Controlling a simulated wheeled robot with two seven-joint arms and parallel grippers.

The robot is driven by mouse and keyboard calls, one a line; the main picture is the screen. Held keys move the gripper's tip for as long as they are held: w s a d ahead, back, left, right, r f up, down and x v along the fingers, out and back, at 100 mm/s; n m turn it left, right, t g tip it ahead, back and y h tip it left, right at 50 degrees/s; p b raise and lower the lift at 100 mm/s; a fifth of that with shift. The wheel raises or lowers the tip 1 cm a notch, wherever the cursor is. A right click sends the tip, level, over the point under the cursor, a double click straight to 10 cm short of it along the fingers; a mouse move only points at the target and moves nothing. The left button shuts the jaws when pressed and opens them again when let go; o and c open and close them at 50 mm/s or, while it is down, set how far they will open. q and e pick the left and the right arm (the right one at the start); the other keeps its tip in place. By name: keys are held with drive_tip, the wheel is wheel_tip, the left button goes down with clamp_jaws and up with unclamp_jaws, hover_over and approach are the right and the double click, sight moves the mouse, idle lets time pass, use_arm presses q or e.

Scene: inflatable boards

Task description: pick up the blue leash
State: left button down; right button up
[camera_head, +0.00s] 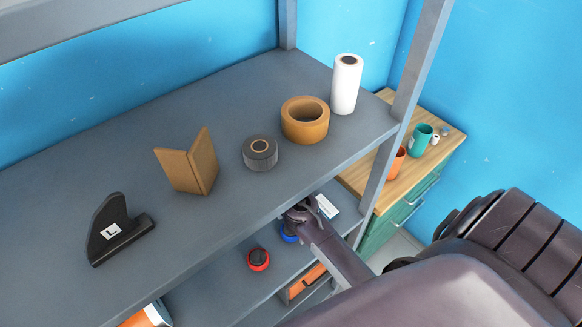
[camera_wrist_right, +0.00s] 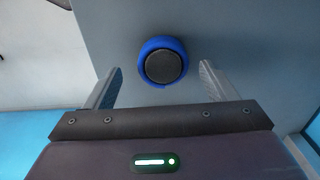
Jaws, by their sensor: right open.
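The blue leash (camera_wrist_right: 162,62) is a blue ring around a dark round centre. In the right wrist view it lies on a grey shelf surface, between and just beyond the two fingertips. My right gripper (camera_wrist_right: 160,80) is open, with a finger on each side and nothing held. In the head view the leash (camera_head: 288,233) is on the lower shelf, mostly hidden behind my right gripper (camera_head: 297,213), which reaches in under the upper shelf's front edge. I cannot tell whether the fingers touch it. My left gripper is not in view.
A red coil (camera_head: 258,259) sits left of the leash on the lower shelf (camera_head: 215,297). The upper shelf (camera_head: 100,150) overhangs, holding a black fin, brown folded piece, tape rolls and a white roll. A grey post (camera_head: 390,150) stands to the right. A white box (camera_head: 327,206) is behind.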

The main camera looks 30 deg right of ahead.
drive_tip(key=shift+w+f, duration=0.2)
drive_tip(key=shift+f, duration=1.35)
drive_tip(key=c, duration=1.1)
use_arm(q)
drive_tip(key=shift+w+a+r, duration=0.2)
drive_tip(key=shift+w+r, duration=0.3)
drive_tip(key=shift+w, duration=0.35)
use_arm(e)
drive_tip(key=shift+r, duration=0.1)
